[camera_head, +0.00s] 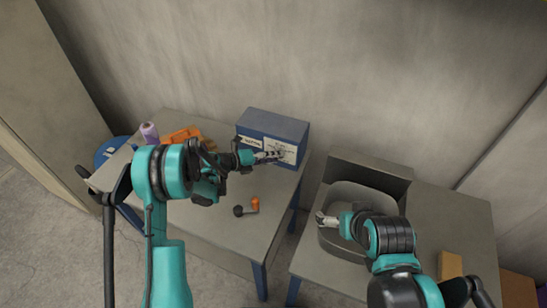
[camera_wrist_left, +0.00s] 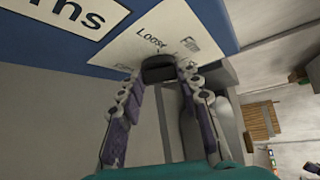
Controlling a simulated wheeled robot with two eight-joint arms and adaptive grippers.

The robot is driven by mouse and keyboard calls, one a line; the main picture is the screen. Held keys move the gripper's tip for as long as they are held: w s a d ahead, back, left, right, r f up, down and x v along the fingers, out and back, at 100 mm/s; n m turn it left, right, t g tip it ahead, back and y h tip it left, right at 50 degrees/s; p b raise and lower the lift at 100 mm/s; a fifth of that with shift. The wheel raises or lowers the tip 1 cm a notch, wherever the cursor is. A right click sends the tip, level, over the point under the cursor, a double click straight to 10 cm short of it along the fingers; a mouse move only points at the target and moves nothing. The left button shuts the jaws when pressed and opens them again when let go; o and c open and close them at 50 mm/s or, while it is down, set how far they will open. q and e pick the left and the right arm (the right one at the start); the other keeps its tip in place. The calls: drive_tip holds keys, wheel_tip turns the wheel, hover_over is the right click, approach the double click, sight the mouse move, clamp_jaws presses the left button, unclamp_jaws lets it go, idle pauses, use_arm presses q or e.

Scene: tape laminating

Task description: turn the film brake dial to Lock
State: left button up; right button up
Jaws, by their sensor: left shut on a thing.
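A blue box (camera_head: 278,122) with white label panels stands at the back of the left table. The wrist view shows the white dial panel (camera_wrist_left: 125,50) on its blue face, with the printed words "Loose" and "Film"; other print is too small or covered. My left gripper (camera_head: 272,156) reaches the front of the box. Its two fingertips are closed on the dark film brake dial (camera_wrist_left: 158,70). The fingers partly hide the dial, so I cannot tell where it points. My right gripper (camera_head: 322,218) is over the right table, away from the box; its jaws are too small to read.
The left table (camera_head: 215,222) carries a purple roll (camera_head: 149,131), orange parts (camera_head: 181,135) and a small orange-and-black item (camera_head: 247,207). A grey bin (camera_head: 362,196) stands on the right table below my right arm. A gap separates the tables.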

use_arm(q)
drive_tip(key=shift+s+d+r+m+y+p, duration=0.1)
drive_tip(key=shift+d+r+m+y+p, duration=0.15)
drive_tip(key=shift+m+y+p, duration=0.45)
drive_tip(key=shift+a+m+y, duration=0.1)
drive_tip(key=shift+m+y, duration=0.3)
drive_tip(key=shift+y, duration=0.5)
drive_tip(key=o, duration=1.2)
drive_tip(key=shift+f, duration=0.1)
drive_tip(key=shift+c, duration=0.2)
drive_tip(key=v, duration=1.2)
